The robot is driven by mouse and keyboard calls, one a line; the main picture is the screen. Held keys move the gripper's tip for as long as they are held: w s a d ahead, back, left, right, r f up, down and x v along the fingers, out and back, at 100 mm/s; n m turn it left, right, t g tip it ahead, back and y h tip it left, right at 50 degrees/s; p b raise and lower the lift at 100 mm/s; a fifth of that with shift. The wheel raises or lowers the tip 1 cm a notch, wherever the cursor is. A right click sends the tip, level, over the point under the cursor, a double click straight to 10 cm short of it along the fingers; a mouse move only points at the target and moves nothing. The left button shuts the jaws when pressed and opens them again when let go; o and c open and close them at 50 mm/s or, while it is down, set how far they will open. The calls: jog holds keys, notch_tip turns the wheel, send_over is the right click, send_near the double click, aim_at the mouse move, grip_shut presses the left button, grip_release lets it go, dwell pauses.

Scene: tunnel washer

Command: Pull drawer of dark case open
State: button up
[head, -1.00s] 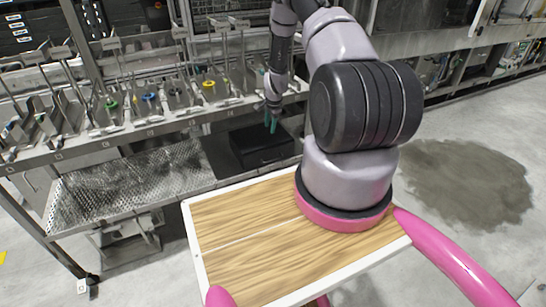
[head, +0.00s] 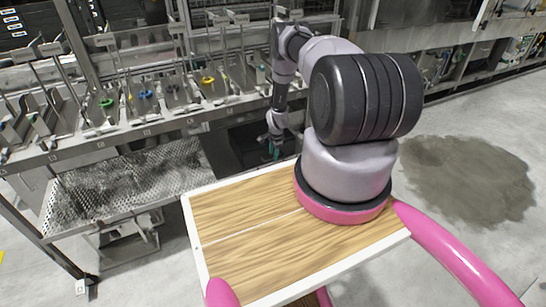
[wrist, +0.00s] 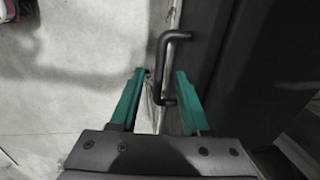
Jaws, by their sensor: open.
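The dark case (head: 244,145) sits low beneath the metal shelf, partly hidden behind my arm in the head view. In the wrist view its dark body (wrist: 270,60) fills the right side. A black bar handle (wrist: 172,38) stands out from the case's front face. My gripper (wrist: 158,76) is open, with one teal finger on each side of the handle in the picture. Part of the handle shows between the fingers; I cannot tell whether they touch it. In the head view my gripper (head: 274,151) is down at the case's front.
A metal rack (head: 150,118) with several upright holders and coloured rings runs above the case. A perforated metal shelf (head: 130,180) lies to its left. Grey floor (wrist: 70,110) is open in front of the case. A dark wet patch (head: 470,180) lies on the floor at right.

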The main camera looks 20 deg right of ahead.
jog(key=shift+w+f, duration=0.2)
jog(key=shift+f, duration=0.8)
grip_shut()
dwell(0.8)
